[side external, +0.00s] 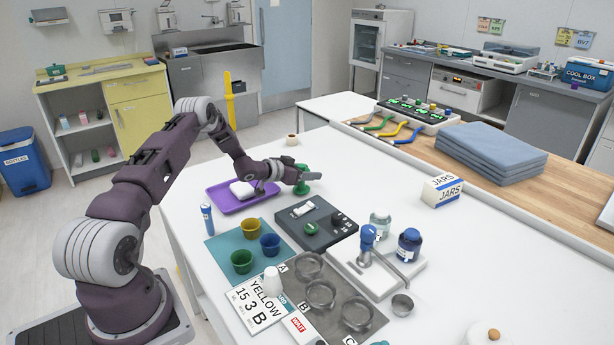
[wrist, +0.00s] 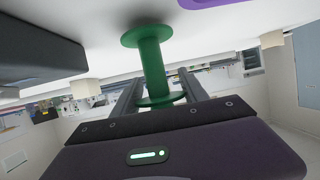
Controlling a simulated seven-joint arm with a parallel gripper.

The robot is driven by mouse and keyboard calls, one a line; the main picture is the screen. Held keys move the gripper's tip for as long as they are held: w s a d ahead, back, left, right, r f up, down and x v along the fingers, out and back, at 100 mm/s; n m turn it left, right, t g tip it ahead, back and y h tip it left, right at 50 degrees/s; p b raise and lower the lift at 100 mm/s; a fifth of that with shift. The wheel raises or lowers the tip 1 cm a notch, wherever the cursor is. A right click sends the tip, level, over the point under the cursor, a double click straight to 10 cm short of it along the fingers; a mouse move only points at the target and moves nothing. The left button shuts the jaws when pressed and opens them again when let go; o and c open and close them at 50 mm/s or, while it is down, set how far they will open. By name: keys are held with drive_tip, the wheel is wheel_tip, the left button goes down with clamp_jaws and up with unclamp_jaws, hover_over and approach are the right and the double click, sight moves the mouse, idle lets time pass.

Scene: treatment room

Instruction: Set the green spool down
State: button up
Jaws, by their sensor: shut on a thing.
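The green spool (side external: 302,180) is at my gripper (side external: 290,176) in the side view, at the far side of the white table (side external: 470,260). In the wrist view the green spool (wrist: 153,68) shows its shaft and two round flanges, and it sits between the two fingers of my gripper (wrist: 160,92). My gripper is shut on the spool. The spool's flange away from the gripper is close to the white surface; I cannot tell whether it touches.
A purple tray (side external: 222,204) with a white item lies left of the gripper. A dark grey board (side external: 300,236) is in front. A tape roll (side external: 292,140) stands behind. Bare white tabletop lies to the right, before the jars box (side external: 442,190).

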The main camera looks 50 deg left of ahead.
drive_tip(key=shift+f, duration=0.4)
drive_tip(key=shift+f, duration=0.1)
drive_tip(key=o, duration=1.3)
drive_tip(key=shift+o, duration=0.2)
